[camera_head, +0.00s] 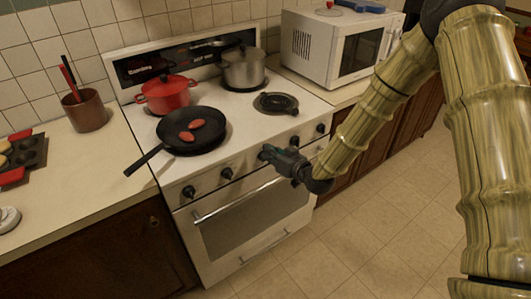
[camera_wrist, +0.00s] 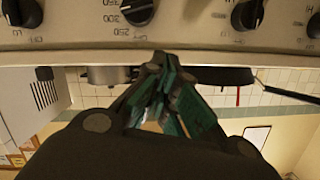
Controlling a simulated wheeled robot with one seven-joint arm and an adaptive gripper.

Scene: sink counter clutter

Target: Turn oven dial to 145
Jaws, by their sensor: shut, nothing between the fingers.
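The oven dial (camera_wrist: 138,10) is a black knob on the stove's pale front panel, with 250, 300 and 350 marked beside it. It is partly cut off at the top of the wrist view, and I cannot tell its exact setting. In the head view my gripper hides its likely place. My gripper (camera_head: 266,152) is at the middle of the panel, fingers pointing at the stove. In the wrist view its fingertips (camera_wrist: 163,62) are together and empty, close to the dial. I cannot tell if they touch the panel.
Other black knobs sit on both sides, including one at the left (camera_head: 189,191) and one at the right (camera_head: 320,127). The oven door handle (camera_head: 235,202) runs below. A black pan (camera_head: 190,135), red pot (camera_head: 167,96) and steel pot (camera_head: 243,70) stand on the stovetop.

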